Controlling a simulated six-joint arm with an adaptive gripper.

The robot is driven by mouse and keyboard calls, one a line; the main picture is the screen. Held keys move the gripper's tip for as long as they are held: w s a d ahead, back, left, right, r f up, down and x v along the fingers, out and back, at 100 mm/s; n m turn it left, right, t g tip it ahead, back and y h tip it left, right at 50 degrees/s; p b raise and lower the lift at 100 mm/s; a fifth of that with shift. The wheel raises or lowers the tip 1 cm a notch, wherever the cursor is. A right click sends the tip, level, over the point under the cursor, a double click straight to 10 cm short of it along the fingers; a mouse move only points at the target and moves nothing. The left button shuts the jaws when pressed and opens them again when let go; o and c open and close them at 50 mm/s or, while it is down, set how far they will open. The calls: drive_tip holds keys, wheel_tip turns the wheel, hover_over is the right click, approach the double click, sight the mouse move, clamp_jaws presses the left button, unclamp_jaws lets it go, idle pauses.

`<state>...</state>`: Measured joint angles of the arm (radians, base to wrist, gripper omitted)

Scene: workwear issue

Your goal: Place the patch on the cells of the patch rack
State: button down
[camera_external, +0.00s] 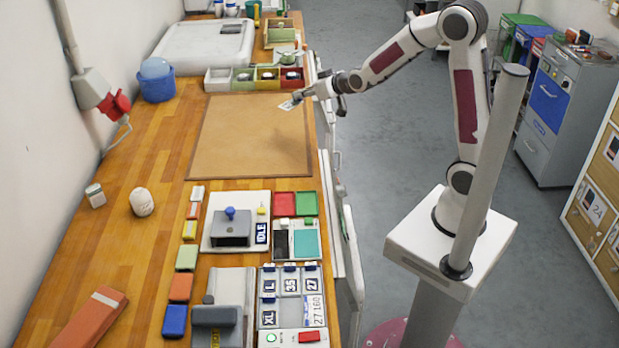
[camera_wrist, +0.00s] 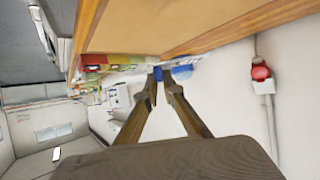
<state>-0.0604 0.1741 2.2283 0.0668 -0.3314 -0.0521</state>
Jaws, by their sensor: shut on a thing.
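My gripper (camera_external: 297,97) is above the brown mat, near its far right part. It is shut on a small white patch (camera_external: 287,105) with dark marking, held tilted. In the wrist view the gripper fingers (camera_wrist: 160,76) point away from the camera; I cannot make out the patch between them. The patch rack (camera_external: 279,305) is at the near right of the bench, well away from the gripper. Its cells show labels such as L, 35, 27 and XL, and a wider label reading 27 160. The cells' depth cannot be told.
The brown mat (camera_external: 235,150) is otherwise clear. A press-like box with a blue knob (camera_external: 230,213) and a grey device (camera_external: 220,320) stand near the rack. Open bins (camera_external: 243,78) and a blue bucket (camera_external: 157,85) stand beyond the mat.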

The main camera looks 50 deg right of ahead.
drive_tip(key=s+a+r+n+y, duration=0.15)
drive_tip(key=s+a, duration=0.35)
drive_tip(key=a, duration=0.7)
drive_tip(key=s+a+n+g+y, duration=0.15)
drive_tip(key=s+a, duration=0.25)
drive_tip(key=a, duration=0.7)
drive_tip(key=s+a+r+n+y, duration=0.15)
drive_tip(key=s+a, duration=0.35)
drive_tip(key=a, duration=0.7)
drive_tip(key=n+g+y, duration=0.2)
drive_tip(key=n+y, duration=0.2)
hover_over(297, 296)
wheel_tip(297, 296, down, 3)
wheel_tip(297, 296, down, 7)
drive_tip(key=shift+w+d, duration=0.15)
drive_tip(key=shift+f, duration=0.2)
drive_tip(key=shift+f, duration=3.25)
drive_tip(key=shift+f, duration=0.35)
